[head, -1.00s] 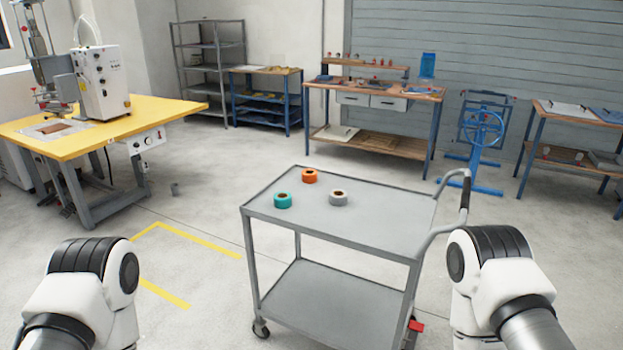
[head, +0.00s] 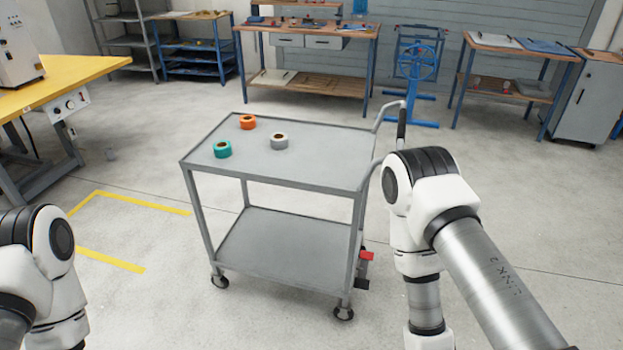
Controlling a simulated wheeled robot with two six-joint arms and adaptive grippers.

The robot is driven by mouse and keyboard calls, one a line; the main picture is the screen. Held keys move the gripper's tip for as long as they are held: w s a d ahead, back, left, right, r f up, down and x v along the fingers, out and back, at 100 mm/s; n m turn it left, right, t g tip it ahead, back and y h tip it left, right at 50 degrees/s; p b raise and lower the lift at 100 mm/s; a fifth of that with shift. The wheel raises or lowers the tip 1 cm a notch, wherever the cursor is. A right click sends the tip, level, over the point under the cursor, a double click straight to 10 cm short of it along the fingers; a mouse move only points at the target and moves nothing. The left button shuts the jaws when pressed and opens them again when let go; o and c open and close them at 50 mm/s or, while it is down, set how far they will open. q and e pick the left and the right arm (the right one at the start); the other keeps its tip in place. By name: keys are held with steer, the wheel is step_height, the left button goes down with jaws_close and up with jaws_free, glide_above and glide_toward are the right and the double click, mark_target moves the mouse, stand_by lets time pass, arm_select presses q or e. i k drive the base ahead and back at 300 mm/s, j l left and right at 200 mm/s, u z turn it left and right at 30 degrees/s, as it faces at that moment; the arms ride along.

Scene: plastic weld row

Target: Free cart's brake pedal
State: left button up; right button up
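The grey two-shelf cart (head: 314,170) stands on casters in front of me. Its red brake pedal (head: 366,255) is low at the right end, just above the floor behind the near right caster (head: 343,313). A dark part sits under the pedal. Whether the pedal is pressed or raised is too small to tell. My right arm shows right of the cart, reaching down, with its gripper outside the picture. My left arm shows at the lower left edge, and its gripper is also out of the picture.
An orange roll (head: 247,122), a teal roll (head: 222,149) and a grey roll (head: 279,141) lie on the cart's top. The push handle (head: 402,122) is at its right end. A yellow table (head: 60,82) stands left. Yellow floor lines (head: 110,260) and open floor lie left of the cart.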

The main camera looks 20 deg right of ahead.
mark_target(360, 282)
steer(key=i+l+u, duration=0.1)
steer(key=l, duration=0.35)
steer(key=i+l, duration=0.25)
steer(key=l, duration=0.25)
steer(key=i+l+u, duration=0.15)
steer(key=l, duration=0.35)
steer(key=i+l+u, duration=0.1)
steer(key=l, duration=0.4)
steer(key=i+l+u, duration=0.1)
steer(key=l, duration=0.4)
steer(key=i+l, duration=0.15)
steer(key=l, duration=0.35)
steer(key=i+l+u, duration=0.15)
steer(key=l, duration=0.4)
